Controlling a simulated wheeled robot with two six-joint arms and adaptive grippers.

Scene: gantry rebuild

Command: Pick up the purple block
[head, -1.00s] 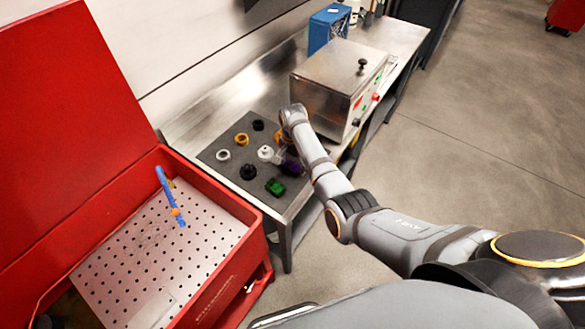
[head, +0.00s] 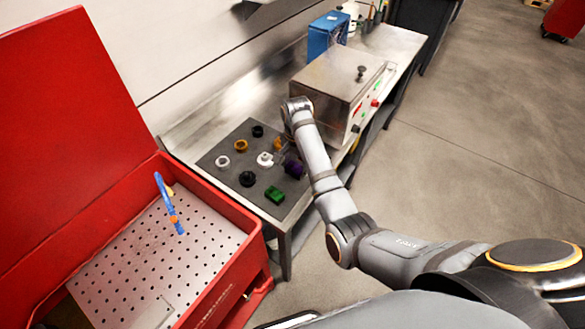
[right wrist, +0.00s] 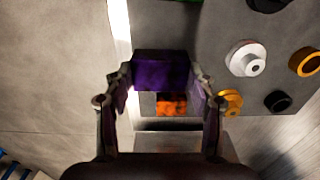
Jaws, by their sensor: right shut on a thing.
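The purple block (head: 293,168) shows at the right edge of the dark mat (head: 226,178) on the metal bench. In the right wrist view, the purple block (right wrist: 160,70) sits between the two fingers of my right gripper (right wrist: 163,82), which is shut on it. In the head view, my right gripper (head: 286,150) is partly hidden by its own arm. I cannot tell whether the block touches the mat or is raised. My left gripper is not in view.
Several parts lie on the mat close by, including a white one (head: 265,159), a green one (head: 275,194) and a black one (head: 247,179). A metal box (head: 335,82) stands behind. A red parts washer (head: 250,230) stands at left, with a blue brush (head: 166,200).

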